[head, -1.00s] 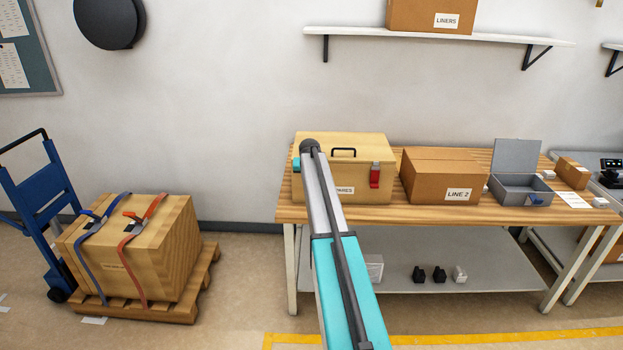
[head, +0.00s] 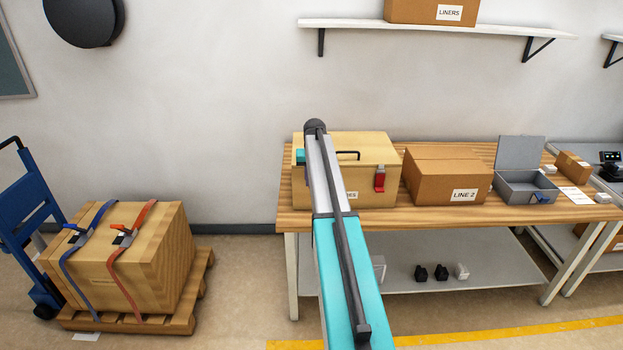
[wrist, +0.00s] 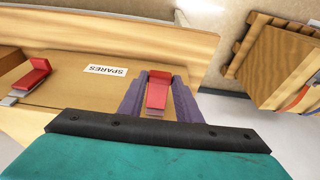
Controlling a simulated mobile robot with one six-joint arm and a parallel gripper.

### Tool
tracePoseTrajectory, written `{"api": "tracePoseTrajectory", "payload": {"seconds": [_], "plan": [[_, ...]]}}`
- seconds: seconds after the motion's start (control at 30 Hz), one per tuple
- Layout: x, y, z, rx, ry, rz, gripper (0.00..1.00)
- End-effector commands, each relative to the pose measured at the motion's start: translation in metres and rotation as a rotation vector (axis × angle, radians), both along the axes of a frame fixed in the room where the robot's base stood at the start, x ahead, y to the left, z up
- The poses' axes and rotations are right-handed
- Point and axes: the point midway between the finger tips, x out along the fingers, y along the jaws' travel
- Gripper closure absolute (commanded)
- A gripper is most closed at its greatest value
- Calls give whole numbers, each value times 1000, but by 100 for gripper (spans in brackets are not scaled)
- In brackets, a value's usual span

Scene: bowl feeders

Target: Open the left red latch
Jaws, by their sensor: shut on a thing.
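The wooden SPARES crate (head: 365,145) stands at the left end of the workbench, its lid down and a black handle on top. In the wrist view the crate's front shows upside down with its SPARES label (wrist: 106,70). The left red latch (wrist: 157,92) sits between the two purple fingers of my gripper (wrist: 158,95), which is shut on it. In the head view my arm hides this latch and the gripper. The right red latch (head: 380,180) hangs on the crate front, and also shows in the wrist view (wrist: 32,74).
A LINE 2 carton (head: 447,178) and an open grey box (head: 527,187) stand to the right on the workbench (head: 430,223). A strapped crate (head: 125,250) on a pallet stands on the floor at left. A shelf (head: 430,28) hangs above the bench.

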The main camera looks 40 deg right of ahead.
Motion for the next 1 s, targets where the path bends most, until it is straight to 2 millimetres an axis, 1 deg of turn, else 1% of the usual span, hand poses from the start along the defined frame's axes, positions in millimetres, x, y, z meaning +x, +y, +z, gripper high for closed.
{"api": "tracePoseTrajectory", "payload": {"seconds": [0.03, 0.37, 0.4, 0.47, 0.5, 0.83, 1.0], "plan": [[0, -2, 2, -5, -2, -1, 100], [0, 0, 2, -1, -1, 1, 100], [0, 0, 2, 1, 0, 1, 67], [0, 0, 2, 1, 0, 1, 57], [0, 0, 2, 1, 0, 1, 51], [-1, 1, 1, 4, 2, 1, 50], [-2, 1, 5, 3, 1, 1, 50]]}}
